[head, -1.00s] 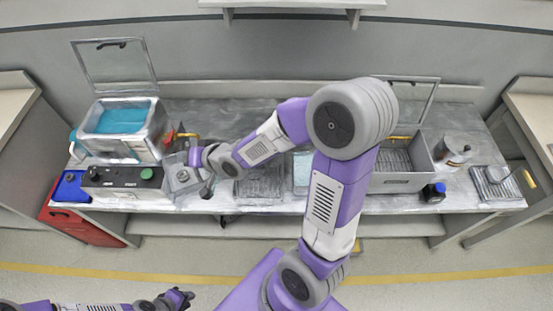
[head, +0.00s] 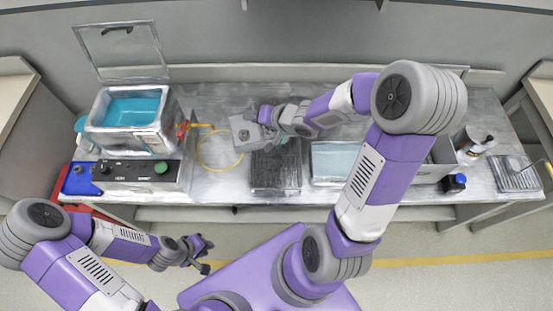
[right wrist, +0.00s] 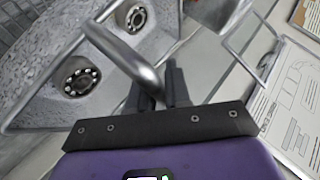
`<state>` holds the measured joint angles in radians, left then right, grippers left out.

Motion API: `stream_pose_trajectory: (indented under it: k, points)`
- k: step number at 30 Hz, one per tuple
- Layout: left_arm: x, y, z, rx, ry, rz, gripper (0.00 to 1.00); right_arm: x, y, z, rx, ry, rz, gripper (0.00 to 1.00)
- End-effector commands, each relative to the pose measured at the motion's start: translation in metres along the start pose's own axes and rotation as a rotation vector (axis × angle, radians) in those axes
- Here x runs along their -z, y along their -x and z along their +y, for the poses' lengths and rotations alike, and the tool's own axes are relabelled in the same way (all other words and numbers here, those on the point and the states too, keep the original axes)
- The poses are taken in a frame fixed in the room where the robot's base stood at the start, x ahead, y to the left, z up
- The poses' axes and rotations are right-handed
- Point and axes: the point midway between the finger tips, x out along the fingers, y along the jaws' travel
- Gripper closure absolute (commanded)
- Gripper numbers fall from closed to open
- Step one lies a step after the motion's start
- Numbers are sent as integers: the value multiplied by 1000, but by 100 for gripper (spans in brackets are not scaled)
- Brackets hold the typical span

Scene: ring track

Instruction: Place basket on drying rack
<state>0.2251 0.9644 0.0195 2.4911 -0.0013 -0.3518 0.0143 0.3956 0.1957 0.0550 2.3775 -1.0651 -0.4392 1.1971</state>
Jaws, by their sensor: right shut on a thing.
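My right gripper (head: 267,117) is shut on the basket's metal handle. The small grey basket (head: 243,132) hangs at the bench's middle, just behind and left of the dark gridded rack (head: 276,186), which looks like the drying rack. In the right wrist view my gripper (right wrist: 158,92) holds the bent handle bar, and the basket (right wrist: 115,55) is tilted in the picture with round bearings in it. I cannot tell its height over the bench. My left gripper (head: 203,256) is empty, fingers apart, in front of the bench.
A bath with blue liquid (head: 130,111) and a raised lid stands at the left, behind a control box (head: 138,175). A yellow hose loop (head: 202,150) lies left of the basket. A pale tray (head: 335,162) is right of the rack. Another gridded tray (head: 516,176) lies far right.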

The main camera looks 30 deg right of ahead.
Motion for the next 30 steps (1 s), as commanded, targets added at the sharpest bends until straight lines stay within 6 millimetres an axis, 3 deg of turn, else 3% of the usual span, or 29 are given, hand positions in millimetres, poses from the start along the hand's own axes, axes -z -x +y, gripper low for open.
stream_pose_trajectory:
  k: [6, 13, 21, 30]
  points:
    - [0, 2, 1, 0, 0, 0, 77, -8, 7, 37, 20, 21, -72, 100]
    - [0, 2, 1, 0, 0, 1, 77, -20, 14, 62, 37, 44, -124, 100]
    - [1, -23, -8, 0, 0, 0, 77, -42, -8, 92, 41, 47, -132, 100]
    - [2, -39, -15, 0, 0, 1, 77, -56, -25, 112, 41, 49, -132, 100]
